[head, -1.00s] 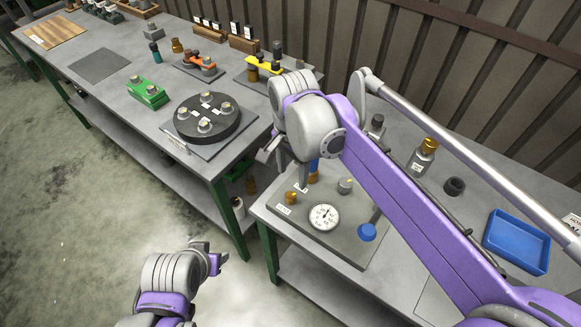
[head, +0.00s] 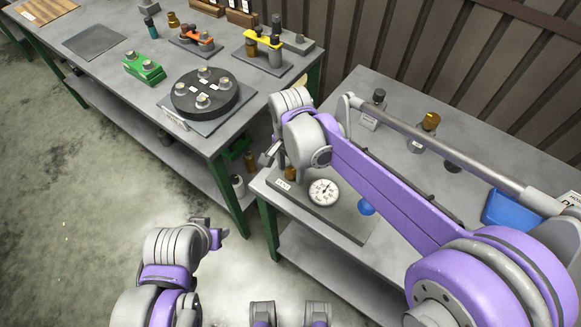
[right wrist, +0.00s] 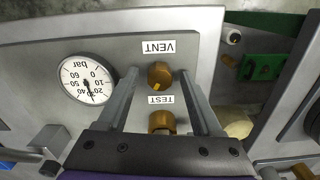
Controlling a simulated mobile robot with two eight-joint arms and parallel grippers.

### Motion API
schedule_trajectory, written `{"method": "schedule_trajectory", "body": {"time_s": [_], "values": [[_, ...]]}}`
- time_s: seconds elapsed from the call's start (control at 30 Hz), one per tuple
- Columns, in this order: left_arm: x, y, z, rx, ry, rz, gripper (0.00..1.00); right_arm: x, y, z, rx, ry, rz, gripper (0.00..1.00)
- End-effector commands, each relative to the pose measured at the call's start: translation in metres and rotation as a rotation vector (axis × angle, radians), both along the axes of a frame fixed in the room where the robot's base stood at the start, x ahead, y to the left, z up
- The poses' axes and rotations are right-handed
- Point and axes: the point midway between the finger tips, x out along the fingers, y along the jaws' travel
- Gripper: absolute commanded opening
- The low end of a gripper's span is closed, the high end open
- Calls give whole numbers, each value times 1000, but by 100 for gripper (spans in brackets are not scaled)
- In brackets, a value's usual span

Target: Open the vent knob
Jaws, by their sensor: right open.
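The vent knob (right wrist: 160,75) is a brass knob beside the VENT label in the right wrist view. It also shows in the head view (head: 291,173), at the left end of the grey gauge panel (head: 340,222). My right gripper (right wrist: 159,73) is open, with a finger on each side of the vent knob in the picture. I see no finger touching it, and cannot tell whether the tips reach its height. The second brass knob (right wrist: 162,122), by the TEST label, is nearer the palm. My left gripper (head: 212,233) hangs over the floor, away from the panel; its jaw state is unclear.
A round pressure gauge (right wrist: 88,78) is beside the knobs, and a blue knob (head: 366,207) is at the panel's front. A gap separates this table from the left workbench (head: 110,85).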

Motion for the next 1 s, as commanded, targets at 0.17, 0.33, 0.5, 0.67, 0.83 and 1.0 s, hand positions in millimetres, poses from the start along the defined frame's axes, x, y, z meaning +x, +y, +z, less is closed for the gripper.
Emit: {"method": "schedule_trajectory", "body": {"time_s": [0.17,0.33,0.5,0.67,0.83,1.0], "values": [[0,0,0,0,0,0,50,0,0,-1,0,0,0,67],[0,0,0,0,0,0,50,0,0,-1,0,0,0,49],[0,0,0,0,0,0,50,0,0,0,0,0,0,18],[0,0,0,0,0,0,50,0,0,0,0,0,0,0],[0,0,0,0,0,0,50,0,0,0,0,0,3,0],[0,0,0,0,0,0,50,0,0,0,0,0,35,0]]}}
